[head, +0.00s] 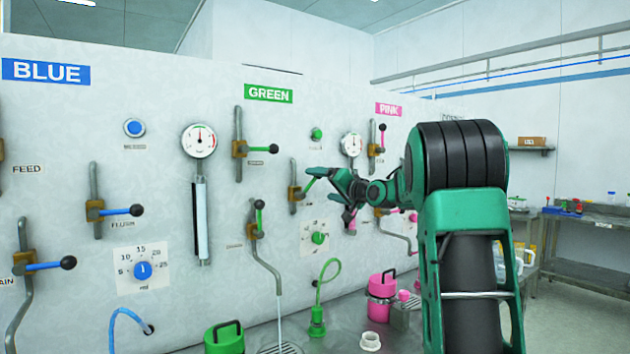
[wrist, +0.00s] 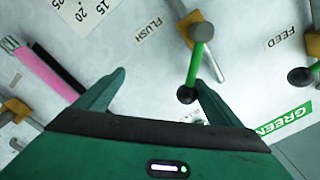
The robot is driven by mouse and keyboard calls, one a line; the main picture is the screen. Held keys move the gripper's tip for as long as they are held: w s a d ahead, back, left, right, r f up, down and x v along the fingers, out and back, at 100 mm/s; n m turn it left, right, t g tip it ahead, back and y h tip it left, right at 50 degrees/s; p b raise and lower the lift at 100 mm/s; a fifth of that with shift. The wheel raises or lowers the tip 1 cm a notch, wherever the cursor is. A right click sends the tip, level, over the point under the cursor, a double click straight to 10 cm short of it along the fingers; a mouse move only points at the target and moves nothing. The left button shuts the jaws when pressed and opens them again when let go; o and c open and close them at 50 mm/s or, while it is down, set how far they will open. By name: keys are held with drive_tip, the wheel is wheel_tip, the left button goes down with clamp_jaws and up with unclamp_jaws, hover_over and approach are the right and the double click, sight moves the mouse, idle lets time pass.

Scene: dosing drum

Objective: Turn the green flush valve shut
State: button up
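The green flush valve (head: 295,194) is on the wall panel below and right of the GREEN sign. It has a brass body on a grey pipe and a green lever. In the head view the lever slants up and right from the body, its end hidden at my gripper (head: 327,190). In the wrist view the green lever (wrist: 196,65) ends in a black knob (wrist: 187,95). My gripper (wrist: 161,80) is open. The knob appears between the fingers, close to the right one; I cannot tell whether they touch.
The green feed valve (head: 240,148) is up and left, its lever sideways. The green drain valve (head: 254,232) is down and left, its lever up. A green dial (head: 318,238) is below my gripper. Pink valves are to the right, partly behind my arm.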

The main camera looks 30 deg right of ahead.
drive_tip(key=shift+d+f, duration=0.2)
drive_tip(key=shift+f, duration=0.35)
drive_tip(key=shift+d+f, duration=0.15)
drive_tip(key=shift+f, duration=1.55)
drive_tip(key=shift+d+f, duration=0.1)
drive_tip(key=shift+f, duration=0.1)
drive_tip(key=shift+d+f, duration=0.1)
drive_tip(key=shift+f, duration=0.3)
drive_tip(key=shift+a+r, duration=0.5)
drive_tip(key=shift+a, duration=0.05)
drive_tip(key=shift+s, duration=0.1)
